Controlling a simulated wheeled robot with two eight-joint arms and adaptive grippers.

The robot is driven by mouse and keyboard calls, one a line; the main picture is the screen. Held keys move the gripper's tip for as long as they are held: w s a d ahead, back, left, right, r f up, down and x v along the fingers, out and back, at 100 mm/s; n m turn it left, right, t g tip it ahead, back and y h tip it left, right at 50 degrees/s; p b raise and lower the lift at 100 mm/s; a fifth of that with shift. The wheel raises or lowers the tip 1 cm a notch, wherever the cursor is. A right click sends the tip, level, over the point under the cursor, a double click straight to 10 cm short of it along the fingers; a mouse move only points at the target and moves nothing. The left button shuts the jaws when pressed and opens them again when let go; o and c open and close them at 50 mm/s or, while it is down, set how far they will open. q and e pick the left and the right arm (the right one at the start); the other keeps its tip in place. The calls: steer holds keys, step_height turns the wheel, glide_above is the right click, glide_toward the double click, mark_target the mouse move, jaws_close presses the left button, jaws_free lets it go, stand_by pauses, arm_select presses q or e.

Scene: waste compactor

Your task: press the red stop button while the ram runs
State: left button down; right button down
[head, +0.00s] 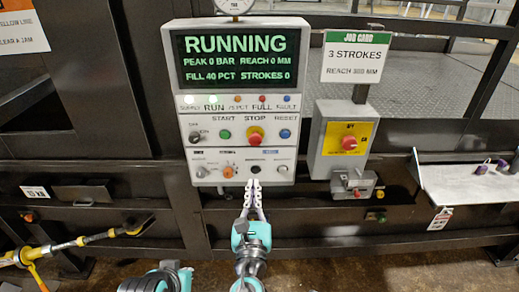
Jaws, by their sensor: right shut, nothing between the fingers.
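The panel's display (238,60) reads RUNNING, peak 0 bar, reach 0 mm, fill 40 pct, strokes 0. My right gripper (253,183) is shut and empty, pointing up in front of the panel's lower edge. Its fingertips appear below the stop button in the picture, apart from it. Only part of my left arm shows at the bottom edge; its fingers are out of sight.
A green start button (224,135) and a blue reset button (285,134) flank the stop button. A grey box (320,150) with another red button (349,143) is on the right, below a job card (356,57) reading 3 strokes. A metal shelf (465,190) stands far right.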

mark_target(255, 143)
steer(key=shift+w, duration=0.1)
steer(key=w, duration=0.4)
steer(key=w+r, duration=0.1)
steer(key=w, duration=0.4)
steer(key=w+r, duration=0.1)
steer(key=w, duration=0.3)
steer(key=shift+w+d+r, duration=0.2)
steer(key=shift+w, duration=0.1)
steer(key=shift+w+b, duration=0.45)
steer(key=shift+w, duration=0.55)
